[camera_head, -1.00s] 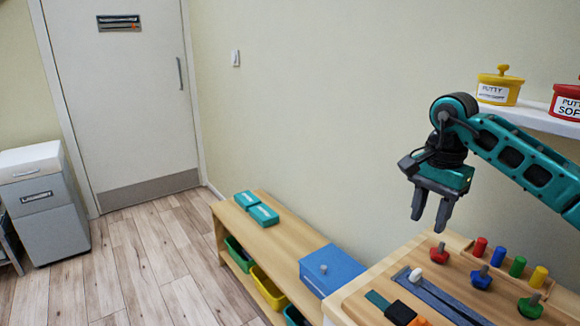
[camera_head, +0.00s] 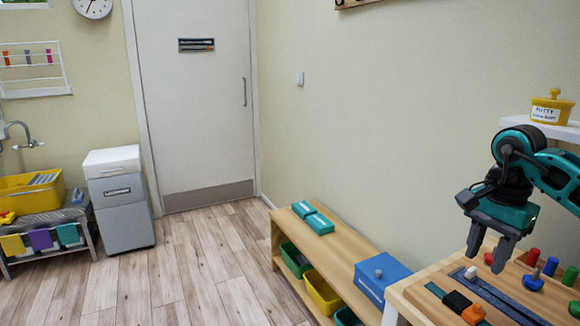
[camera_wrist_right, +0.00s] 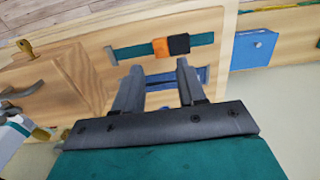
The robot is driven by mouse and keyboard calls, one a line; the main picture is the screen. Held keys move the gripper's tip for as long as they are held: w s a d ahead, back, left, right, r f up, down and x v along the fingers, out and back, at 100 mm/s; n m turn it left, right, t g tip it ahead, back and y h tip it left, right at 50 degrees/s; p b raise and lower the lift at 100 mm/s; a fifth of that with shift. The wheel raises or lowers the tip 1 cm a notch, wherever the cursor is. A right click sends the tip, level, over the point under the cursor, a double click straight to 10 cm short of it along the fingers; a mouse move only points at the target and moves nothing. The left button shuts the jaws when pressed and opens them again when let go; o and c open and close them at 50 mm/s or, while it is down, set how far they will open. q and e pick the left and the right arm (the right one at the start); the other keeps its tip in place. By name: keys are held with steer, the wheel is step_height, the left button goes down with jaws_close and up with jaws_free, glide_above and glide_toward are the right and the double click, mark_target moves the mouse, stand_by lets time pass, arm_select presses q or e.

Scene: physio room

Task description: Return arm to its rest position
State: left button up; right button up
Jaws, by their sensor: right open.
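My right arm (camera_head: 548,165) is teal and dark grey and comes in from the right edge in the head view. My right gripper (camera_head: 487,253) points down above the wooden activity board (camera_head: 428,296), with its jaws apart and nothing between them. In the right wrist view, the two grey fingers of the right gripper (camera_wrist_right: 157,84) stand apart over the wooden board. A strap with an orange and a black block (camera_wrist_right: 165,46) lies beyond the fingertips there. My left gripper is not in view.
A shelf with a yellow putty tub (camera_head: 551,108) is above the arm. Several coloured pegs stand on the board. The floor (camera_head: 215,268) is open.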

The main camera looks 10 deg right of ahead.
steer(key=a+f+m+y, duration=0.1)
steer(key=a+f+y, duration=0.3)
steer(key=a, duration=0.5)
steer(key=a+f+m+y, duration=0.1)
steer(key=a+f+y, duration=0.25)
steer(key=a, duration=0.65)
steer(key=a+r+m+t+y+p, duration=0.25)
steer(key=a+m+t+y, duration=0.35)
steer(key=a+m+y, duration=0.6)
steer(key=s+d+f+m+t+h, duration=0.15)
steer(key=f+m+t+h, duration=0.4)
steer(key=m, duration=0.95)
steer(key=s+d+f+m+t+h, duration=0.15)
steer(key=f+m+t+h, duration=0.45)
steer(key=m, duration=0.8)
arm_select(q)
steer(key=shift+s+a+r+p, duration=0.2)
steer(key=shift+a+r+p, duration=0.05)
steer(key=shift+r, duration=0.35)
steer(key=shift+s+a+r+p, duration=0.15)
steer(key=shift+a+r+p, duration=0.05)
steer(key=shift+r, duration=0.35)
arm_select(e)
steer(key=s+d+f+m+g+h, duration=0.3)
steer(key=s+f+m+g+h, duration=0.3)
steer(key=s+f+m, duration=0.4)
steer(key=shift+f+m+g, duration=0.35)
steer(key=shift+f+m, duration=0.05)
steer(key=shift+m, duration=0.4)
